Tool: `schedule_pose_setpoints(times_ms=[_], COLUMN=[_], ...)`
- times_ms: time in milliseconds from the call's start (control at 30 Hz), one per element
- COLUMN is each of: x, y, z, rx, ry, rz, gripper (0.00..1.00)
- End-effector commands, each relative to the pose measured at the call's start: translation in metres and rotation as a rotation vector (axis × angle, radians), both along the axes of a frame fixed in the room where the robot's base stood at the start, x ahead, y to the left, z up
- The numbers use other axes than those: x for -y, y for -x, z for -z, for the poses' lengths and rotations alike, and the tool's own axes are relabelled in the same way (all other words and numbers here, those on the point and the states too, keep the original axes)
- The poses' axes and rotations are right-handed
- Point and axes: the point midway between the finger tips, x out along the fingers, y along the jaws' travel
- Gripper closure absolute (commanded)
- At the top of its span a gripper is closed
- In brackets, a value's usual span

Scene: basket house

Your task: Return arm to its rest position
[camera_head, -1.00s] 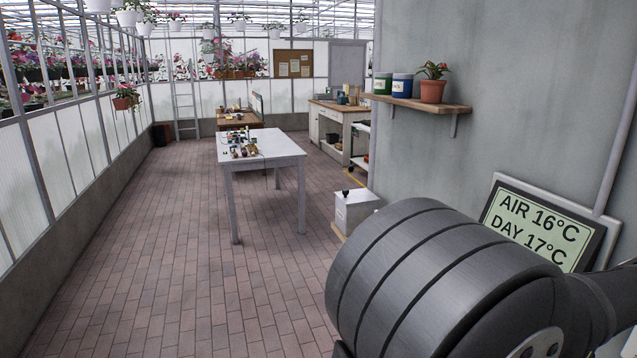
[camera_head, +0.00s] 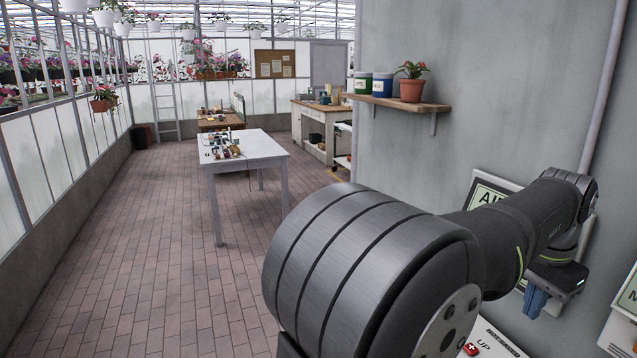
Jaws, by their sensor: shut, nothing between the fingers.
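My arm fills the lower right of the head view. Its large dark grey joint is close to the camera and a link reaches right toward the grey wall. My gripper (camera_head: 537,300) hangs at the right end of the arm, below its wrist, with blue fingers pointing down. The fingers are together and nothing shows between them. It is in front of the wall, above a white panel marked UP (camera_head: 495,340); whether it touches anything there, I cannot tell.
A temperature sign (camera_head: 487,188) on the wall is mostly hidden behind my arm. A wooden shelf (camera_head: 400,103) holds two pots and a potted plant. A white table (camera_head: 265,145) with small items stands ahead. The brick floor (camera_head: 130,260) at left is clear.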

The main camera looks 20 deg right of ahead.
Motion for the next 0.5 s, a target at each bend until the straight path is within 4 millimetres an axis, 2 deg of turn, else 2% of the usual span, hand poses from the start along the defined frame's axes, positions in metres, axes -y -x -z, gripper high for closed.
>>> schedule_pose_setpoints(times_ms=[500], x=[0.01], y=[0.017], z=[0.016], rx=[0.033], ry=[0.162], rz=[0.006], gripper=[1.0])
